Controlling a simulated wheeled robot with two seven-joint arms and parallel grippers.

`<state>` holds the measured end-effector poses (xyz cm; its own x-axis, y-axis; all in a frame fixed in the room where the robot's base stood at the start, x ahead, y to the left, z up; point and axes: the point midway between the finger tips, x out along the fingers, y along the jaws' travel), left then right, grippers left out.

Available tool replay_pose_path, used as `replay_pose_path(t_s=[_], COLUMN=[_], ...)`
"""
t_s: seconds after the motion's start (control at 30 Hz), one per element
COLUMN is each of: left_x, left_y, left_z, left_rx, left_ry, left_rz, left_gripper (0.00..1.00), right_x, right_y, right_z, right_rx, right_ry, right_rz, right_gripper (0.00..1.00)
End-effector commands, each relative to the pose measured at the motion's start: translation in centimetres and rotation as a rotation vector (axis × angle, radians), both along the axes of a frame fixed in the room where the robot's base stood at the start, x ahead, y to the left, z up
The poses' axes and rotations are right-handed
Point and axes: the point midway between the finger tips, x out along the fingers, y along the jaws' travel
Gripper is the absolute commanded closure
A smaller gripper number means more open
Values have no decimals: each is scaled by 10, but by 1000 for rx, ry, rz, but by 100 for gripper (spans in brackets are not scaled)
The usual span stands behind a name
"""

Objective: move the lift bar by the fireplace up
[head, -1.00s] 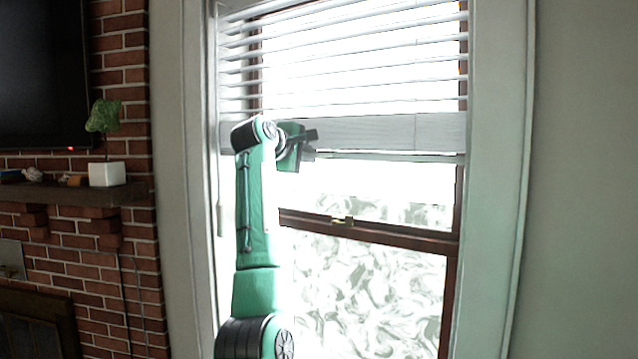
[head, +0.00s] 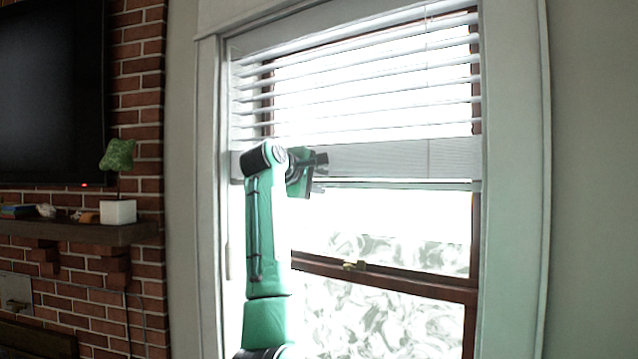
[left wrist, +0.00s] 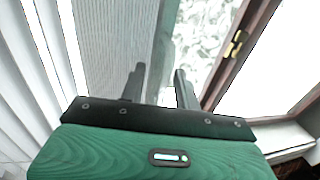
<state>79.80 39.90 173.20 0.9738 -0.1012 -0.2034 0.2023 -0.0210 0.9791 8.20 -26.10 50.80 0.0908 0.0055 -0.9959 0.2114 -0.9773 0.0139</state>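The lift bar (head: 400,184) is the pale rail along the bottom of the white window blind, to the right of the fireplace. It spans most of the window's width, with stacked slats above it. My left gripper (head: 318,172) is at its left end. In the left wrist view, my left gripper (left wrist: 160,85) has its two dark fingers apart, with the edge of the lift bar (left wrist: 161,58) running between them. My right gripper is in neither view.
Open blind slats (head: 370,85) hang above. The brown window crossbar (head: 400,280) with a brass latch (head: 354,265) lies below. The white window frame (head: 514,200) bounds the right side. A mantel shelf (head: 75,233) with a potted plant (head: 118,211) juts from the brick wall at left.

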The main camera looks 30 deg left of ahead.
Motion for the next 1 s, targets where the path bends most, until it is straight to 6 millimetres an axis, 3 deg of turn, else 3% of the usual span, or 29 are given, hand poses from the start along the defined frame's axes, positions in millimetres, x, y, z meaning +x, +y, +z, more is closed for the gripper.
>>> replay_pose_path(t_s=[0.27,0.8,1.0], left_x=[-7,-109,-129], left_y=[1,12,14], left_z=[-2,18,25], left_rx=[0,0,0], left_ry=[2,-1,0], left_rz=[0,0,0], left_gripper=[68,68,68], right_x=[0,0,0], right_y=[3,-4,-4], right_z=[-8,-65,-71], right_rx=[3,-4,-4], right_ry=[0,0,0], right_rz=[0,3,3], right_gripper=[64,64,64])
